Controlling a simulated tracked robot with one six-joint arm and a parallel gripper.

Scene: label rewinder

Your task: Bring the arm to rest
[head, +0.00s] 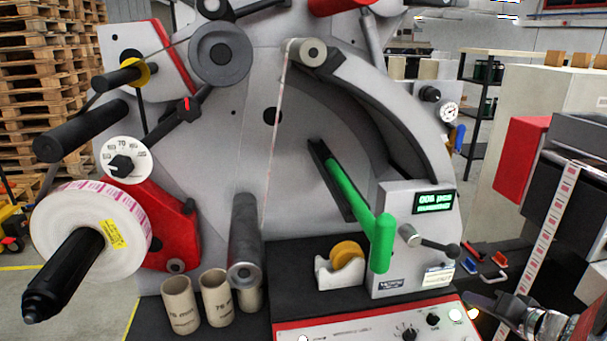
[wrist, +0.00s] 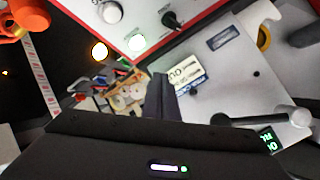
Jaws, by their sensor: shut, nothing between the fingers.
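My gripper (wrist: 160,97) shows in the wrist view as dark fingers pressed together, with nothing between them. Its dark body with a small lit strip fills the bottom of that view. In the head view my arm (head: 545,322) shows at the lower right corner, in front of the label rewinder (head: 225,130) and right of its control panel. In the wrist view the fingers appear in front of the white-grey counter box (wrist: 235,85) and a printed label (wrist: 187,73); I cannot tell how far away these are.
A label roll (head: 75,240) sits on a black spindle at the left. Cardboard cores (head: 180,305) and a tape dispenser (head: 340,270) stand on the base. A green-handled lever (head: 382,243) and a black-knobbed lever (head: 437,246) stick out. Small coloured items (head: 470,265) lie near my arm.

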